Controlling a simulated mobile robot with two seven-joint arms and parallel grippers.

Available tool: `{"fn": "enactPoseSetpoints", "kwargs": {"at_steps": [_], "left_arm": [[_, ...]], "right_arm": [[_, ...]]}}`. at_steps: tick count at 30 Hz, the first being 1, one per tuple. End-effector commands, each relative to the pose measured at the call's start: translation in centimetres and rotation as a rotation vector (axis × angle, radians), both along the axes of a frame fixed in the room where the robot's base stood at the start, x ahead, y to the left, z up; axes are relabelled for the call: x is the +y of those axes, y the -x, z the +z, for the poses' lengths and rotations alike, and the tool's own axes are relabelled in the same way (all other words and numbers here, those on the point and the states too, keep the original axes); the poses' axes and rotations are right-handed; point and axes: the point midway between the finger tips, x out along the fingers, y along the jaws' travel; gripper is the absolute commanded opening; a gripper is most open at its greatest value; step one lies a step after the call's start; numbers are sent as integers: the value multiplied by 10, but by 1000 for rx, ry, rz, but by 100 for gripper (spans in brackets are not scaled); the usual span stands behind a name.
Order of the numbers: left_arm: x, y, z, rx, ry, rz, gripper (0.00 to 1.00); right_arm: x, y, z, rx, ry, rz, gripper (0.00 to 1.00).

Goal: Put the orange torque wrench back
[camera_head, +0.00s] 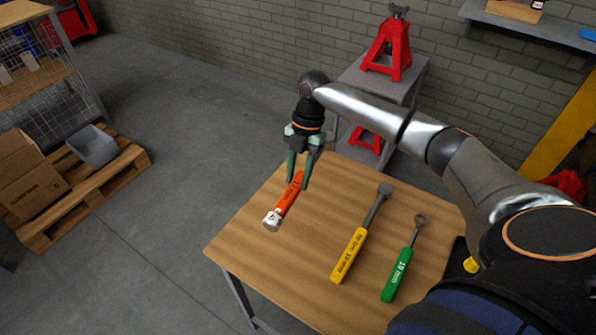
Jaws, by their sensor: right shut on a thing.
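The orange torque wrench (287,200) is at the left part of the wooden table (300,257) in the head view. It has an orange body and a silver end that points toward the lower left. My right gripper (298,186) is shut on its upper end, with one finger on either side. I cannot tell whether the wrench touches the table or hangs just above it. Its far end is hidden by the gripper. My left gripper is not in view.
A yellow-handled wrench (349,255) and a green-handled wrench (397,274) lie on the table to the right. A grey stand with a red jack (388,50) is behind it. A pallet (128,160) with boxes stands at the left. The floor between is clear.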

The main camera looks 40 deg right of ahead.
Motion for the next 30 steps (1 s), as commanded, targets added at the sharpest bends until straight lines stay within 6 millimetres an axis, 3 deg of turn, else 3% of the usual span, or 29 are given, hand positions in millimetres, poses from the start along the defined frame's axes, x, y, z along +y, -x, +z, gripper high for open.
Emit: {"fn": "enactPoseSetpoints", "kwargs": {"at_steps": [13, 30], "left_arm": [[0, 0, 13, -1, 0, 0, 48], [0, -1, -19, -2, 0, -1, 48]], "right_arm": [[1, -1, 7, -2, 0, 1, 0], [1, -1, -51, -2, 1, 1, 0]]}}
